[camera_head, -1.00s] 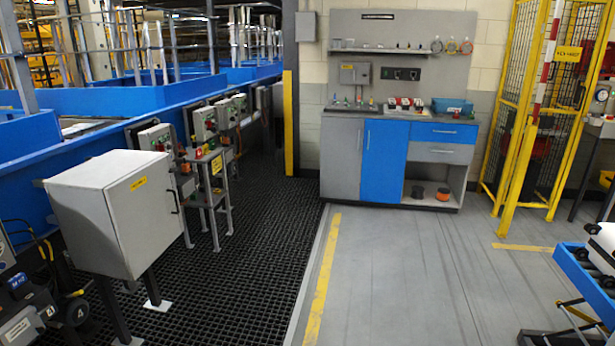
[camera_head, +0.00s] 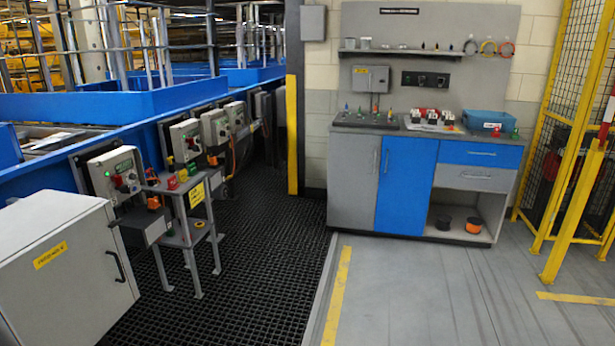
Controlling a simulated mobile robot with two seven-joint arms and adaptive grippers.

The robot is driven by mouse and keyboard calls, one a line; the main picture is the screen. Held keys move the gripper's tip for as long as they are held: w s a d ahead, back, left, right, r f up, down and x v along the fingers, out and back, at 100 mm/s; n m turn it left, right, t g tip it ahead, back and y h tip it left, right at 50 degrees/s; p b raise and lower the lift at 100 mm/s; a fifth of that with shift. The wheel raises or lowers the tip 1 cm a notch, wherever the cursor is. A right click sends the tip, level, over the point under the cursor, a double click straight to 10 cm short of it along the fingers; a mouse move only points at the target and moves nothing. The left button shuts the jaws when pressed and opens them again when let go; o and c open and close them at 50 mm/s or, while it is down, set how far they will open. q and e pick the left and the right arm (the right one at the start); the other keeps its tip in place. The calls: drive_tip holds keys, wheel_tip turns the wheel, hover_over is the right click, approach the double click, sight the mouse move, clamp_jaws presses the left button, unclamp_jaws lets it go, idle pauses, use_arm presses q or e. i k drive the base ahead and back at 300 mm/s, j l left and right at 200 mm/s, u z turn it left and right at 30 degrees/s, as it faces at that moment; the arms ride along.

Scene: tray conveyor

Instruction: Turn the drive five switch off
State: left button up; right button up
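Several drive control boxes are mounted in a row along the blue conveyor's side at the left. The nearest box (camera_head: 115,172) has a green label, a green light and a red knob. A second box (camera_head: 186,139) and a third box (camera_head: 215,126) stand behind it, with more beyond. Their labels are too small to read, so I cannot tell which is drive five, nor its switch position. Neither of my grippers is in view.
A grey cabinet (camera_head: 62,268) stands at the front left. A small stand (camera_head: 196,222) with coloured items is beside the boxes. Black grating (camera_head: 245,270) forms the open aisle. A workbench (camera_head: 404,185) stands at the back, and a yellow mesh guard (camera_head: 575,130) is at the right.

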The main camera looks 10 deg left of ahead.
sight(124, 188)
drive_tip(key=i+l+u, duration=0.15)
drive_tip(key=i+u, duration=0.3)
drive_tip(key=i, duration=0.15)
drive_tip(key=i+l+u, duration=0.4)
drive_tip(key=i, duration=0.15)
drive_tip(key=i+l+u, duration=0.45)
drive_tip(key=i, duration=0.1)
